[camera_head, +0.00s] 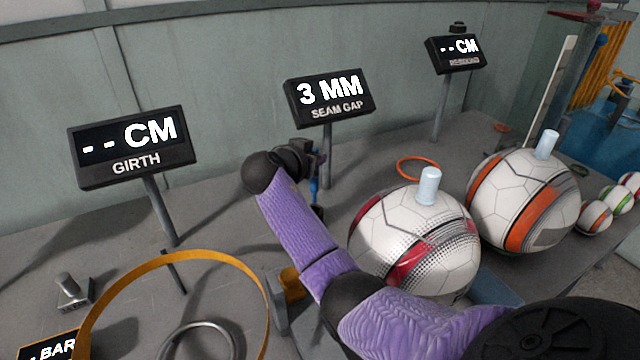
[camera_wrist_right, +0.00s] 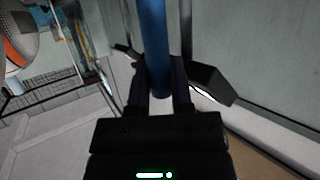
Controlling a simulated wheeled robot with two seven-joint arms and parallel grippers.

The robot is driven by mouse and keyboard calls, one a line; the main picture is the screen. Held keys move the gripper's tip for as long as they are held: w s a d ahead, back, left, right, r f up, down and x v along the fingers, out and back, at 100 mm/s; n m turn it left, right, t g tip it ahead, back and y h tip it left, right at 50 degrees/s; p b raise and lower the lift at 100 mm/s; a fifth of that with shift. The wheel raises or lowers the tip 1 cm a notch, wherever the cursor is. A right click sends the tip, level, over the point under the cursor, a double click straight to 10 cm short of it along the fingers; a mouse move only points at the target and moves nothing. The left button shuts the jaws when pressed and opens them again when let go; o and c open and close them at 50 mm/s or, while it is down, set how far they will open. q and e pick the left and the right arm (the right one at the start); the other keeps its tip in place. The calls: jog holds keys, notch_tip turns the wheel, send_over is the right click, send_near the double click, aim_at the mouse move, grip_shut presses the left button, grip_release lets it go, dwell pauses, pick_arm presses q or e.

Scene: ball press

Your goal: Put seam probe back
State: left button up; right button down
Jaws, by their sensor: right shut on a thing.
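The seam probe shows as a blue shaft (camera_head: 314,188) below my right gripper (camera_head: 314,160), in front of the seam gap display's post in the head view. In the right wrist view the blue probe (camera_wrist_right: 155,45) stands between the two dark fingers of the gripper (camera_wrist_right: 162,85), which is shut on it. The seam gap display (camera_head: 330,97) reads 3 MM. The probe's tip and any holder for it cannot be made out. My left gripper is not in view.
Two large balls, one red-marked (camera_head: 410,235) and one orange-marked (camera_head: 520,205), stand right of my right arm, each with a pale peg on top. A girth display (camera_head: 130,145), a yellow hoop (camera_head: 175,256) and a grey metal ring (camera_head: 200,326) are at left. An orange ring (camera_head: 417,160) lies behind.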

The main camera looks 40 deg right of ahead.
aim_at(312, 189)
notch_tip(312, 189, down, 3)
jog(key=shift+a+b, duration=0.1)
jog(key=shift+b, duration=0.2)
notch_tip(312, 189, down, 5)
jog(key=shift+r+b, duration=0.1)
jog(key=shift+b, duration=1)
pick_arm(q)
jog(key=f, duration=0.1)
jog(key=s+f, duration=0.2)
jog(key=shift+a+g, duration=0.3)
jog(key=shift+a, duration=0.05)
pick_arm(e)
jog(key=shift+r, duration=0.2)
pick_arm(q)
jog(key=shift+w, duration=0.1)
pick_arm(e)
jog(key=c, duration=0.9)
grip_release()
jog(key=shift+f, duration=0.1)
jog(key=o, duration=0.4)
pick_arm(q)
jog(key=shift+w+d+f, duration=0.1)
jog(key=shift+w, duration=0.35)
